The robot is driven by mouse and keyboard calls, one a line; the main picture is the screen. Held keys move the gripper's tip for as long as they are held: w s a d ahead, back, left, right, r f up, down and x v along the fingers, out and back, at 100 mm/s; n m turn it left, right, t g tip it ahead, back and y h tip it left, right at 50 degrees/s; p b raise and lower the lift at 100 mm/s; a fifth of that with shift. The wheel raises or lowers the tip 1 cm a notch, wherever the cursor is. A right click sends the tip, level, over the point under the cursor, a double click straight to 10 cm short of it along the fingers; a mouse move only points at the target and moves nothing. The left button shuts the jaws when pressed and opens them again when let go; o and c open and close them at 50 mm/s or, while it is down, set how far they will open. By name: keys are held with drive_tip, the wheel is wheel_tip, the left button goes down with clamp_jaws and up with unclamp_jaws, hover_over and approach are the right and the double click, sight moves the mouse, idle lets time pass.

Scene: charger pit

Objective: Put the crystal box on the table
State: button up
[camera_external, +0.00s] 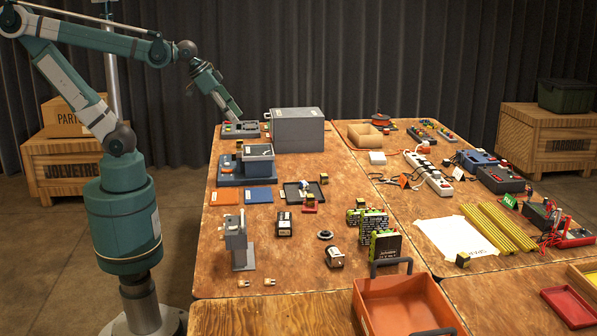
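I cannot tell for sure which thing is the crystal box. A small grey box with a pale open-looking top (258,152) sits on or against a dark blue base at the back left of the table (330,180). My gripper (236,116) points down at the table's back left corner, just above or touching a low grey panel device (240,130). The fingers are small and dark here, so I cannot see whether they are open or hold anything.
A large grey case (297,130) stands right of my gripper. A grey upright stand (237,240), green-and-black blocks (385,245) and an orange tray (405,300) are nearer. Power strips (428,172) and yellow rods (498,227) lie right. Bare wood shows at front left.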

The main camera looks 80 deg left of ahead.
drive_tip(key=shift+t+h, duration=0.3)
drive_tip(key=s+d, duration=0.1)
drive_tip(key=s+d+f, duration=0.1)
drive_tip(key=s+d, duration=0.1)
drive_tip(key=d, duration=0.1)
drive_tip(key=shift+s+f, duration=0.25)
drive_tip(key=shift+f, duration=0.15)
